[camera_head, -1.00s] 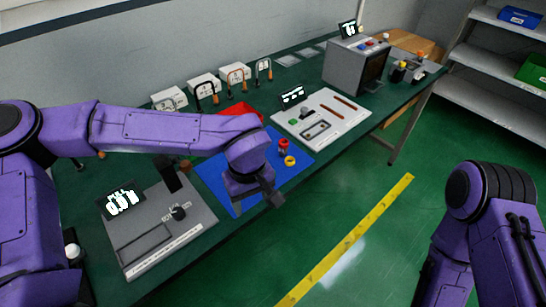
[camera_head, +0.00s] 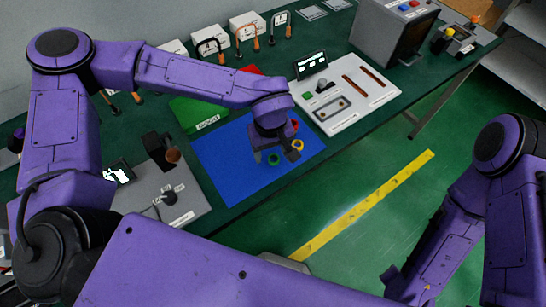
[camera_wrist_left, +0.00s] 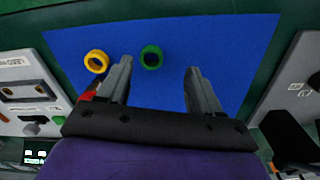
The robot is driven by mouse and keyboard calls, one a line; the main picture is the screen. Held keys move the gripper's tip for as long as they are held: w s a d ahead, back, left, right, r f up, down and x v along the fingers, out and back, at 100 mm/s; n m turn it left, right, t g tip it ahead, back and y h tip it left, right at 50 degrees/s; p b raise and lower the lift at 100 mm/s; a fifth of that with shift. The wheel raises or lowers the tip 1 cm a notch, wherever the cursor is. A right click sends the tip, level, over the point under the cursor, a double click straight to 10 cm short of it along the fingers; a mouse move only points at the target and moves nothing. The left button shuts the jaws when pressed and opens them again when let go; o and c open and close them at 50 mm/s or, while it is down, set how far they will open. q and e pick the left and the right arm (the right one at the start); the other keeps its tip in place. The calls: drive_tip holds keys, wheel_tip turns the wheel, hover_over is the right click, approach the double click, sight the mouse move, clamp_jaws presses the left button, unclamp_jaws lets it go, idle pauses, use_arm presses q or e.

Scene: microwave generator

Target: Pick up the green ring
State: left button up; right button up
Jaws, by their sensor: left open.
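The green ring (camera_head: 274,160) lies on the blue mat (camera_head: 222,170), just below my left gripper (camera_head: 277,157) in the head view. In the left wrist view the green ring (camera_wrist_left: 151,47) shows between the lines of the two fingers, closer to the left finger and beyond its tip. My left gripper (camera_wrist_left: 158,75) is open and empty, pointing down over the mat. A yellow ring (camera_wrist_left: 96,52) lies outside the left finger. My right arm shows at the right of the head view, but its gripper cannot be seen.
A red piece (camera_wrist_left: 87,95) is partly hidden by the left finger. A green bin (camera_head: 197,113) stands behind the mat. A grey panel (camera_head: 185,195) is to the left, a white panel (camera_head: 350,98) to the right. The mat's left part is clear.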

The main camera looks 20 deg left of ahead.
sight(274, 162)
use_arm(q)
drive_tip(key=f, duration=0.1)
drive_tip(key=w+f, duration=0.1)
drive_tip(key=f, duration=0.3)
drive_tip(key=shift+w+d+p, duration=0.25)
drive_tip(key=shift+w+p, duration=0.05)
drive_tip(key=shift+p, duration=0.05)
drive_tip(key=shift+s+r, duration=0.15)
drive_tip(key=shift+s, duration=0.05)
drive_tip(key=shift+s+r, duration=0.1)
drive_tip(key=shift+s, duration=0.05)
drive_tip(key=shift+c, duration=1.2)
drive_tip(key=c, duration=0.9)
drive_tip(key=shift+o, duration=0.2)
